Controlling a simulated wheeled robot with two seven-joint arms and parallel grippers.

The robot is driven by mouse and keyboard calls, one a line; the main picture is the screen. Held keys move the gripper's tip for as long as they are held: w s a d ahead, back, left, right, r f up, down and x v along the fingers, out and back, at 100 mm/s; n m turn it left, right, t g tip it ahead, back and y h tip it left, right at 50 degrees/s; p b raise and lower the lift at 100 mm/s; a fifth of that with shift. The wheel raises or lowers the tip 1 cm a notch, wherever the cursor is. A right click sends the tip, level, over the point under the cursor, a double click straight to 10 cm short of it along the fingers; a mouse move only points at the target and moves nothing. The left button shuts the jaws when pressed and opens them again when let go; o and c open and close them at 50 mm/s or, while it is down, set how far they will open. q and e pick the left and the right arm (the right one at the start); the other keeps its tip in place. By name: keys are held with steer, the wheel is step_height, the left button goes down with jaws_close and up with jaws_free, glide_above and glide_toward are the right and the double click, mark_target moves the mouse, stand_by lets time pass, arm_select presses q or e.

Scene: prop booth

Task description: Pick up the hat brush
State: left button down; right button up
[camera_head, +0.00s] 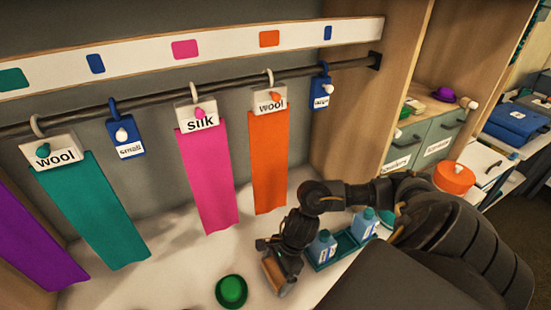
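My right arm comes in from the right, and my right gripper (279,275) is low over the pale surface at the bottom middle. A small brown, wood-coloured piece (273,274) shows right at its fingers; it looks like the hat brush, but it is small and partly covered by the gripper. I cannot tell whether the fingers are closed on it or only around it. My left gripper is not in view.
Teal (95,210), pink (207,180) and orange (268,160) cloths hang from a rail behind. Drawers (425,140) stand at right.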

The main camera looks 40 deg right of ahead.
mark_target(275, 270)
steer(key=shift+c, duration=1.3)
steer(key=shift+r, duration=0.1)
step_height(275, 270, up, 10)
steer(key=shift+f+b, duration=0.1)
steer(key=shift+b, duration=0.3)
